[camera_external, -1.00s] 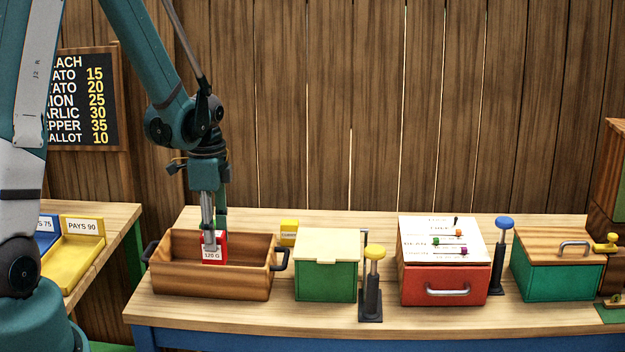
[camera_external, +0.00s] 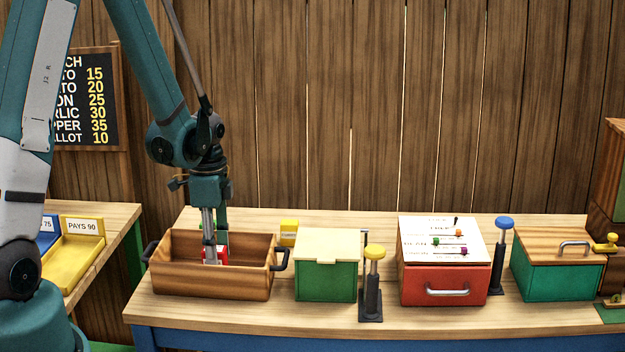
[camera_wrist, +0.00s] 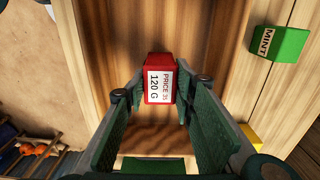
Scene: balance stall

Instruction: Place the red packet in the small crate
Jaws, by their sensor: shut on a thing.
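The red packet (camera_external: 221,254) has a white label and is down inside the small wooden crate (camera_external: 210,284) at the left of the bench. In the wrist view the red packet (camera_wrist: 158,68) shows its label "PRICE" and "120 G", between my fingers. My gripper (camera_external: 214,256) points down into the crate and is shut on the packet. The crate's front wall hides the packet's lower part, so I cannot tell whether it touches the crate floor. In the wrist view the crate's wooden floor (camera_wrist: 205,40) lies beneath.
A green box with a cream lid (camera_external: 328,280) stands right of the crate, with a yellow packet (camera_external: 289,231) behind it. A yellow-topped post (camera_external: 374,275) and a red box (camera_external: 445,284) are further right. The wrist view shows a green "MINT" packet (camera_wrist: 284,42) outside the crate.

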